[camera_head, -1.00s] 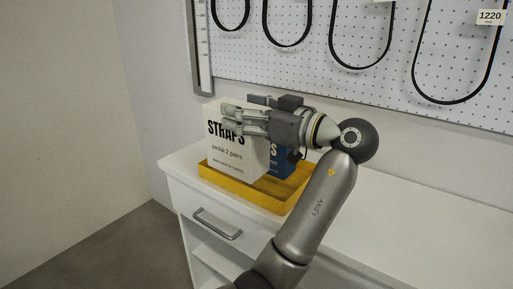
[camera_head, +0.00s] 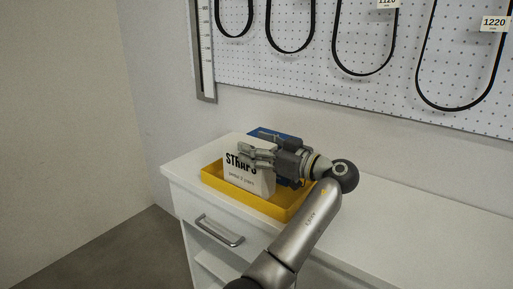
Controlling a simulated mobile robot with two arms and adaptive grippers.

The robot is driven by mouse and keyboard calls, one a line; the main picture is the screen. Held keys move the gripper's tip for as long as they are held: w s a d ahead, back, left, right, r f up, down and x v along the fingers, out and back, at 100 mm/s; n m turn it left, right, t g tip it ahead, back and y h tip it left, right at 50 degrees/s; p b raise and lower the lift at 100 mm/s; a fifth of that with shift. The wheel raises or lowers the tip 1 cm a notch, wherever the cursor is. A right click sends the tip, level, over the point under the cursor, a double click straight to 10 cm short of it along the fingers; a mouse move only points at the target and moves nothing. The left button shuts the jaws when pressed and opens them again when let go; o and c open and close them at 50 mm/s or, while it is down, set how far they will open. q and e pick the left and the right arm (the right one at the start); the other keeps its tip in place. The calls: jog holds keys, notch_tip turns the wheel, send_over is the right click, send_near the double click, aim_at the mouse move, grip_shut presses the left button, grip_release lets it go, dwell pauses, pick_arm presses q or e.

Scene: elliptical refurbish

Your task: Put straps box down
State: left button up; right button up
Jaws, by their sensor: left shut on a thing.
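The white straps box (camera_head: 240,176), with black "STRAPS" lettering, stands roughly upright in the yellow tray (camera_head: 216,185). Its lower part is hidden behind the tray's front wall, so I cannot tell whether it touches the tray floor. My left gripper (camera_head: 258,157) is shut on the box near its upper right side, with fingers across the front face. My right gripper is not in view.
A blue box (camera_head: 275,137) is behind the straps box and gripper, mostly hidden. The tray sits on a white cabinet (camera_head: 385,232) with clear top space to the right. A pegboard (camera_head: 300,67) with hanging black belts is behind.

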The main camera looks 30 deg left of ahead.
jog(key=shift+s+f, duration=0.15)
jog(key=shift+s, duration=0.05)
pick_arm(q)
jog(key=o, duration=1.6)
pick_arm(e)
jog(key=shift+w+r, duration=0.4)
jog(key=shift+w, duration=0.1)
pick_arm(q)
jog(key=shift+r, duration=0.1)
jog(key=d, duration=0.8)
jog(key=s+d+b, duration=0.1)
jog(key=d, duration=0.3)
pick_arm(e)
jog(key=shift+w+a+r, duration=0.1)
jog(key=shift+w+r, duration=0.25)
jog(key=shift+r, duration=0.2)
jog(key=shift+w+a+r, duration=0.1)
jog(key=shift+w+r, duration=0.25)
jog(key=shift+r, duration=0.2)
